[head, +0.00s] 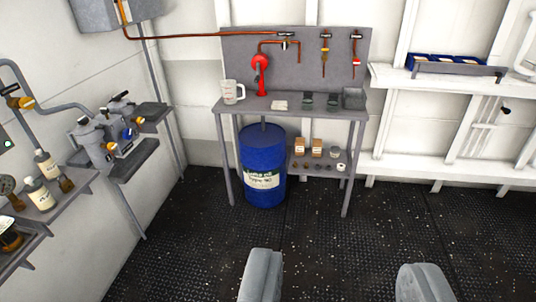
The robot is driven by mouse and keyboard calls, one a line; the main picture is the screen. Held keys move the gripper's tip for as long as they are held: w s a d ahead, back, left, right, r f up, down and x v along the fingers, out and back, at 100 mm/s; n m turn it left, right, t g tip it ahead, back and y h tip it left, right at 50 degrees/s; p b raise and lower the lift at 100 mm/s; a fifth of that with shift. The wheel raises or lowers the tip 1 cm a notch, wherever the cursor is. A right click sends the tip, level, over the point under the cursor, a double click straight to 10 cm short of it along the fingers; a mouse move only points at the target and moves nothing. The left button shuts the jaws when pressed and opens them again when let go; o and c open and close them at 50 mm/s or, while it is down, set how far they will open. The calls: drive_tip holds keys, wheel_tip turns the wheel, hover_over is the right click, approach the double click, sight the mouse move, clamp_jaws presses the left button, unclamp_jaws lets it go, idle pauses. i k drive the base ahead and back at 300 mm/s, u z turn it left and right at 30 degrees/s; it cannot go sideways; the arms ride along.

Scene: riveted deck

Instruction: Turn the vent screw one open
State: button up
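My gripper (343,266) is open and empty at the bottom of the view, its two grey fingers wide apart above the dark deck. At the left, a grey twin-bodied unit (100,138) with small black, yellow and blue fittings sits on a wall bracket. It is far from my gripper. The vent screw is too small to pick out, and I cannot tell which fitting it is.
A grey workbench (300,108) at the back holds a red hand pump (262,78) and a clear jug (232,92). A blue drum (262,170) stands under it. Shelves with bottles (38,190) line the left wall. The middle deck (330,240) is clear.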

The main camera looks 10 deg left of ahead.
sight(112, 146)
drive_tip(key=z, duration=0.05)
drive_tip(key=i, duration=1.35)
drive_tip(key=u, duration=1.5)
